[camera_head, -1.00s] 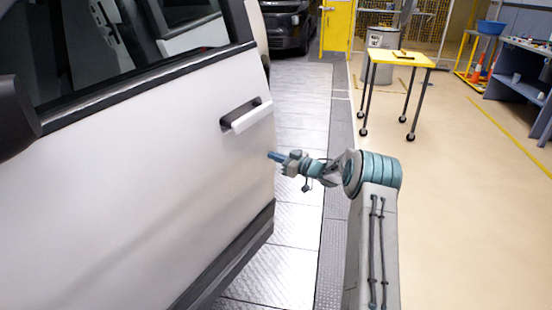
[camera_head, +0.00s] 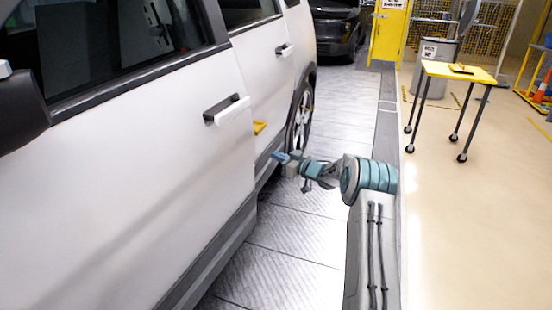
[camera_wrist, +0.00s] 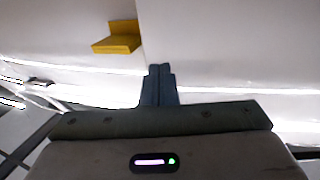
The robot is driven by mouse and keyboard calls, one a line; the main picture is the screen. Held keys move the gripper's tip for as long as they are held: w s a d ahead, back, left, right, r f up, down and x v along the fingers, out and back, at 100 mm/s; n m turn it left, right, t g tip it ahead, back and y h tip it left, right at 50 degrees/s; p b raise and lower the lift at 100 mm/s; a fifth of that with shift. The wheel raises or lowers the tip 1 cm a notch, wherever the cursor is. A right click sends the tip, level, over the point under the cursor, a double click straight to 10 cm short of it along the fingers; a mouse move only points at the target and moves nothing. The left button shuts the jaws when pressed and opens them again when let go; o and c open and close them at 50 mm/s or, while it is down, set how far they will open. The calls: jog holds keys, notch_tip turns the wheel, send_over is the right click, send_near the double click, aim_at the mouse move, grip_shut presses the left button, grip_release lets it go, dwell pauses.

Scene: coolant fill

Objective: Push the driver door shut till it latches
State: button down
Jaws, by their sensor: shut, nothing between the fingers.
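The white driver door (camera_head: 130,170) fills the left of the head view, with its dark window and a handle (camera_head: 230,110) near its rear edge. The door looks nearly in line with the white rear door (camera_head: 270,75) behind it. I cannot tell whether it is flush or latched. My gripper (camera_head: 281,157) is shut and empty, just right of the door's rear edge, below handle height. In the wrist view its blue fingertips (camera_wrist: 159,70) are together before white bodywork. I cannot tell whether they touch it.
A small yellow piece (camera_head: 259,128) sits on the car's side just behind the door's rear edge. The metal floor (camera_head: 290,240) beside the car is clear. A yellow wheeled table (camera_head: 455,72) stands at the right, and a dark car (camera_head: 337,28) at the back.

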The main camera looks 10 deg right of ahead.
jog(key=shift+d, duration=0.25)
jog(key=s+d+p, duration=0.1)
jog(key=s+d, duration=0.7)
jog(key=d, duration=0.3)
notch_tip(320, 180, up, 13)
jog(key=w+a+m+t+h+p, duration=0.1)
jog(key=a+m+h+p, duration=0.1)
jog(key=m+h+p, duration=0.3)
jog(key=s+a+r+g+h+p, duration=0.2)
jog(key=s+r+h, duration=0.5)
jog(key=r, duration=0.1)
jog(key=s+a+r+m+g+p, duration=0.1)
jog(key=s+a+g+p, duration=0.1)
jog(key=s, duration=1.1)
jog(key=s+a+m+g+p, duration=0.1)
jog(key=s+a+g+p, duration=0.2)
jog(key=s, duration=1)
jog(key=s+a+r+m+g+p, duration=0.1)
jog(key=s+a+g+p, duration=0.2)
jog(key=s, duration=1.1)
jog(key=a+g, duration=0.2)
jog(key=a, duration=0.3)
jog(key=shift+r+y, duration=0.3)
jog(key=shift+r, duration=0.05)
jog(key=shift+w, duration=0.1)
